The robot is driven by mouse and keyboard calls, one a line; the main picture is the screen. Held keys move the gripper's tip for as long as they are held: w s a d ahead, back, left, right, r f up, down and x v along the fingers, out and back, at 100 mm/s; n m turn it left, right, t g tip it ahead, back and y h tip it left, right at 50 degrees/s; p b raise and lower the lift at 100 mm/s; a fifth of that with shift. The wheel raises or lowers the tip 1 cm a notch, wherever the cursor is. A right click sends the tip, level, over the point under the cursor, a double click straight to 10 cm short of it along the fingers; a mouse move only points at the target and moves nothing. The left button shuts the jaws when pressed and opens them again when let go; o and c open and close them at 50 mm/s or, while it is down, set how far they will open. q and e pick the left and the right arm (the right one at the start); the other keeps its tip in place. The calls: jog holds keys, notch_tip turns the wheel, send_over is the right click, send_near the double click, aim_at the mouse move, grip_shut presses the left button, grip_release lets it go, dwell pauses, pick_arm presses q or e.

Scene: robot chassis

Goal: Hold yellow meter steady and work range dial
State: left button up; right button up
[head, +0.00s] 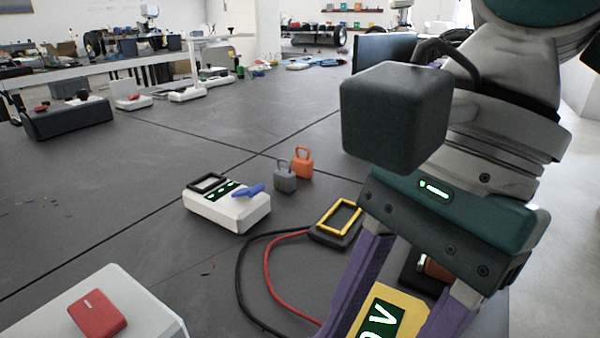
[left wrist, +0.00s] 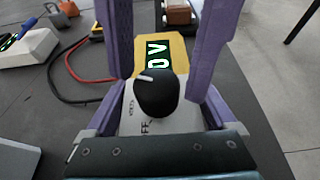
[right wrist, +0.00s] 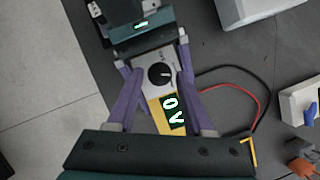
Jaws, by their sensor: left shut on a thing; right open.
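The yellow meter (head: 388,315) has a green display reading 0V, partly cut off by the bottom edge of the head view. Its pale face carries a black round range dial (right wrist: 161,75) with a white pointer, also large in the left wrist view (left wrist: 157,95). My left gripper (left wrist: 165,104) is shut on the meter's dial end; it is out of the head view. My right gripper (right wrist: 160,82) is open, its purple fingers on either side of the meter near the dial. I cannot tell whether they touch the dial.
Red and black leads (head: 272,275) curve over the dark table beside a yellow-framed black item (head: 340,218). A white device (head: 228,207), an orange padlock (head: 302,165) and a grey padlock (head: 285,180) stand beyond. A red block (head: 98,313) sits on a white box at lower left.

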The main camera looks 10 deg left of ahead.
jog(key=v, duration=1.1)
jog(key=s+a+r+m+g+y, duration=0.1)
jog(key=s+a+r+m+y, duration=0.25)
jog(key=a+y, duration=0.3)
jog(key=s+a+r+m+g+y, duration=0.1)
jog(key=s+a+r+m+y, duration=0.3)
jog(key=a, duration=0.3)
jog(key=w+d+r+m+t+y, duration=0.2)
jog(key=w+r+m+t+y, duration=0.3)
jog(key=r+m+t+y, duration=0.2)
notch_tip(320, 180, up, 4)
jog(key=m+y, duration=0.2)
jog(key=m, duration=0.1)
jog(key=shift+w+d+f+t, duration=0.15)
jog(key=shift+w+f+t, duration=0.1)
jog(key=shift+t, duration=0.15)
jog(key=shift+m+y, duration=0.25)
jog(key=shift+y, duration=0.1)
